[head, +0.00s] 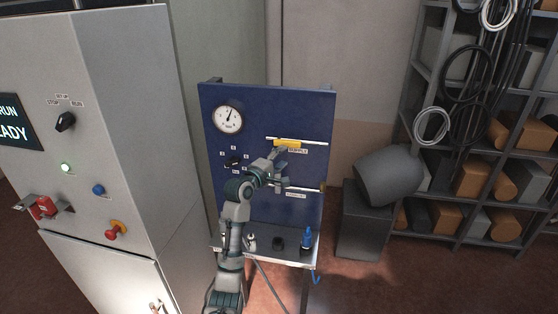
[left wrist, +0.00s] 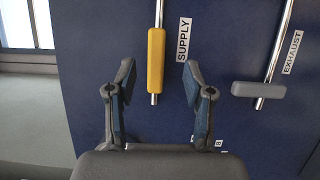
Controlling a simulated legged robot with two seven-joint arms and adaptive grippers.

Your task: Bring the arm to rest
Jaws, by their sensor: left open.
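My left arm reaches up in front of a blue panel (head: 315,112). My left gripper (head: 280,167) is open in front of the panel, just below a yellow handle (head: 287,143) on the SUPPLY rail. In the left wrist view, the two fingers (left wrist: 158,82) stand apart with the yellow handle (left wrist: 156,60) showing beyond and between their tips. Nothing is held; the gap in depth to the handle is hard to judge. My right gripper is not in view.
A grey handle (left wrist: 258,90) sits on the EXHAUST rail. A grey cabinet (head: 105,140) with knobs is at left. A loaded rack (head: 470,170) and grey drum (head: 388,177) are at right.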

